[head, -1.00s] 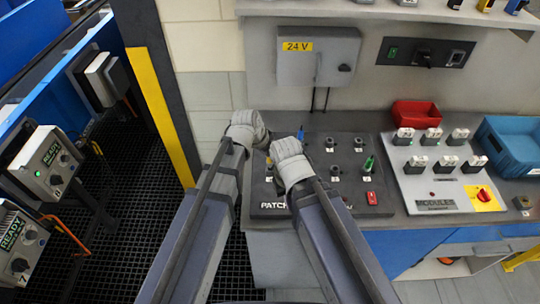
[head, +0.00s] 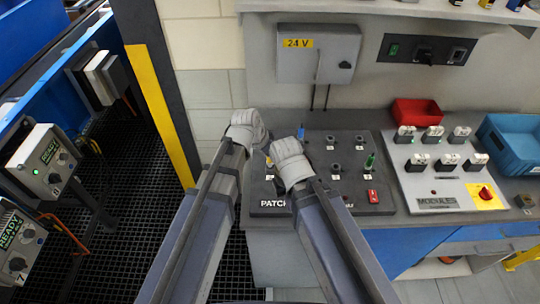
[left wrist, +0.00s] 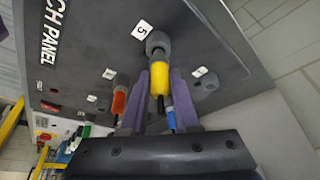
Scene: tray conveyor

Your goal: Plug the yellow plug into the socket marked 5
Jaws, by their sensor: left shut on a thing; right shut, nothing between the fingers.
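The yellow plug (left wrist: 158,78) stands between the fingers of my left gripper (left wrist: 159,102) in the left wrist view, which is shut on it. Its front end meets the grey socket (left wrist: 157,42) beside the label 5 (left wrist: 143,28); I cannot tell how deep it sits. In the head view my left wrist (head: 246,128) hides its fingers over the left of the dark patch panel (head: 340,190). My right gripper (head: 288,160) is over the panel to the right of it, shut and empty, its fingertips mostly hidden.
A green plug (head: 369,162) and a red switch (head: 373,196) are at the panel's right. A modules board (head: 432,190) and red bin (head: 417,112) lie beyond.

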